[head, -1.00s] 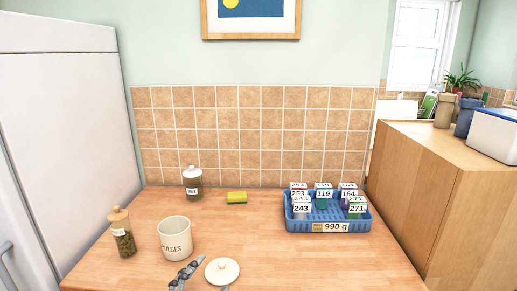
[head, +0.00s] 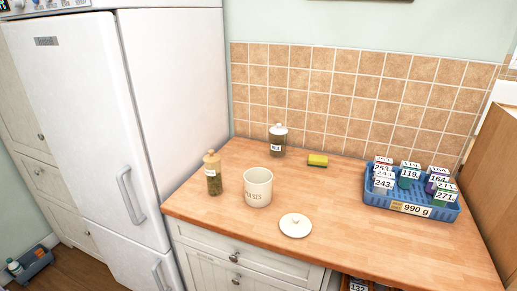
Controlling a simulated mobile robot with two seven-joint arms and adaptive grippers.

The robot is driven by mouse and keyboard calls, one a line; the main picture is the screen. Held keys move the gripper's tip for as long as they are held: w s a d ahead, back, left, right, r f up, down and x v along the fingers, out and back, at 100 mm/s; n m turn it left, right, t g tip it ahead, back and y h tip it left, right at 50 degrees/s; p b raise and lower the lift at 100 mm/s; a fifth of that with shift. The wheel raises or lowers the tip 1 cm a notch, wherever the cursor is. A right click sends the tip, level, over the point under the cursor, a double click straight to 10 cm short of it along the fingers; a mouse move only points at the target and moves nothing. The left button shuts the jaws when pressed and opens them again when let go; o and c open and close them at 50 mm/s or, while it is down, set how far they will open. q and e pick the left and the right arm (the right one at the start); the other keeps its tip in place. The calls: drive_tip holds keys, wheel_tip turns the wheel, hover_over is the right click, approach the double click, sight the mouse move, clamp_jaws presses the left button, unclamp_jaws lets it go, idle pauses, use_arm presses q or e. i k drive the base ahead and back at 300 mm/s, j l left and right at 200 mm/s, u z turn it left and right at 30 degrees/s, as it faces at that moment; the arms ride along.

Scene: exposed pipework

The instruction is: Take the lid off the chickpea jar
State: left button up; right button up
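A cream pot (head: 257,188) with dark lettering stands open on the wooden counter; its contents are not clear. A round cream lid with a knob (head: 295,225) lies on the counter in front of it, to the right. A glass jar with a wooden lid (head: 212,175) and greenish contents stands to the left of the pot. A dark-filled jar with a pale lid (head: 278,140) and a small label stands behind, near the tiles. I cannot read which jar is chickpea. Neither of my grippers is in view.
A blue basket (head: 408,204) with several numbered packets stands at the counter's right, tagged 990 g. A yellow-green sponge (head: 317,160) lies near the tiles. A white fridge (head: 125,130) stands left of the counter. The counter's front middle (head: 350,240) is clear.

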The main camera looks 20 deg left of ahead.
sight(212, 157)
drive_tip(key=i+l+u, duration=0.45)
drive_tip(key=i+l, duration=0.2)
drive_tip(key=l, duration=0.15)
